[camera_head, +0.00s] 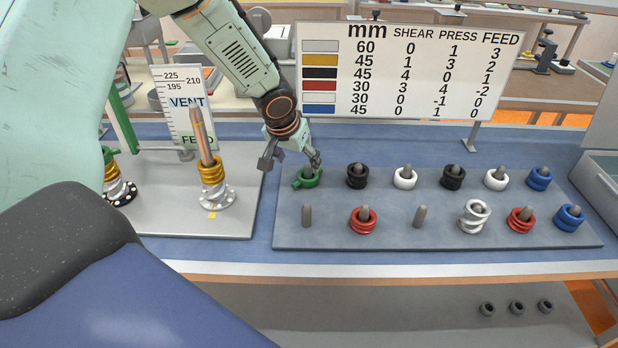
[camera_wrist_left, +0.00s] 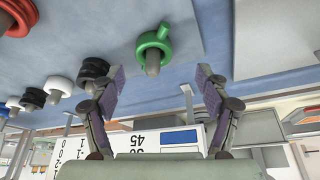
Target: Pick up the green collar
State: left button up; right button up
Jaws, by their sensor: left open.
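The green collar (camera_head: 307,179) sits around a peg at the back left corner of the grey peg board (camera_head: 400,238). It has a small side handle. It also shows at the top of the left wrist view (camera_wrist_left: 148,41), with the peg through it, ahead of the fingertips. My left gripper (camera_head: 290,163) is open and empty, just above and behind the collar, slightly to its left in the head view. In the left wrist view its two fingers (camera_wrist_left: 152,90) stand apart with nothing between them. My right gripper is not in view.
Black, white, red, silver and blue collars sit on other pegs, the nearest a black one (camera_head: 357,177). A grey plate at left holds a tall rod with gold rings (camera_head: 212,170). A chart sign (camera_head: 400,75) stands behind. A grey bin (camera_head: 603,180) is at right.

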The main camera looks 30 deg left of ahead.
aim_at(305, 170)
pick_arm(q)
jog(key=shift+w+d+f, duration=0.25)
jog(key=shift+w+f, duration=0.1)
jog(key=shift+f, duration=0.25)
jog(key=shift+w+d+f+p, duration=0.15)
jog(key=shift+w+f+p, duration=0.25)
jog(key=shift+f+p, duration=0.15)
jog(key=x, duration=0.2)
jog(key=shift+w+f, duration=0.15)
jog(key=shift+f, duration=0.25)
jog(key=shift+w+f, duration=0.1)
jog(key=shift+f, duration=0.2)
jog(key=shift+w+f, duration=0.15)
jog(key=shift+w, duration=0.05)
jog(key=shift+s, duration=0.1)
jog(key=shift+c, duration=1.3)
jog(key=c, duration=1.1)
